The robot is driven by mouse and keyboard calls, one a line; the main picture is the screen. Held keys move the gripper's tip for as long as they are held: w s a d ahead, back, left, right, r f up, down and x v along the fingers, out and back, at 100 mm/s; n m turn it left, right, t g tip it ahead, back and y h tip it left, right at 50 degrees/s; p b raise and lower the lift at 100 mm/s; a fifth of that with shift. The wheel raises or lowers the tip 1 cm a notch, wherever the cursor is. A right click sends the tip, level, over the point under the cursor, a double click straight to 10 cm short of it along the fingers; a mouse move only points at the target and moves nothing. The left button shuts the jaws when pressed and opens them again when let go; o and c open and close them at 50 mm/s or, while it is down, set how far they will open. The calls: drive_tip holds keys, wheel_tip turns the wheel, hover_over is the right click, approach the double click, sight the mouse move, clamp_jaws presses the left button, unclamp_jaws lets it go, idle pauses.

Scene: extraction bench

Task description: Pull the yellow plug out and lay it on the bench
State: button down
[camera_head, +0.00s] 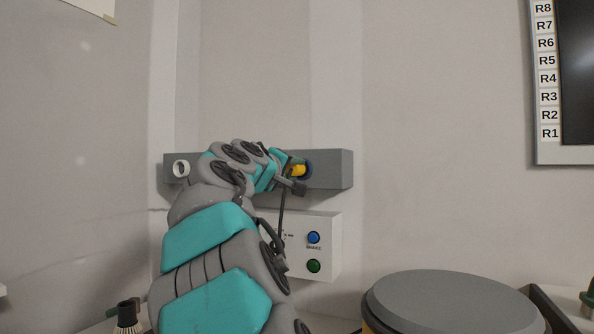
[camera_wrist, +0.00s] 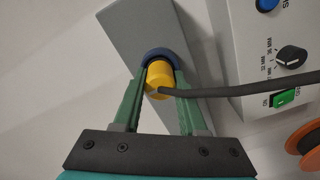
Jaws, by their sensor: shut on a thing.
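The yellow plug (camera_head: 299,170) is at the right part of the grey wall-mounted bar, in front of a blue ring socket (camera_head: 308,170). In the wrist view the yellow plug (camera_wrist: 159,76) sits against the blue ring (camera_wrist: 160,54), with a dark cable leading off to the right. My gripper (camera_wrist: 160,80) has its green fingers on either side of the plug and is shut on it. My gripper also shows in the head view (camera_head: 296,172), reaching the plug from the left. How deep the plug sits in the socket cannot be told.
Below is a white control box (camera_head: 328,226) with blue and green buttons. A large grey-lidded container (camera_head: 450,300) stands at lower right. An orange spool (camera_wrist: 305,140) shows in the wrist view.

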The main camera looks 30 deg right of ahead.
drive_tip(key=shift+s+a, duration=0.25)
drive_tip(key=shift+a, duration=0.1)
drive_tip(key=shift+b+v, duration=0.4)
drive_tip(key=shift+v, duration=1.3)
drive_tip(key=shift+s+a, duration=0.2)
drive_tip(key=shift+a, duration=0.05)
drive_tip(key=shift+s+a, duration=0.15)
drive_tip(key=shift+a, duration=0.05)
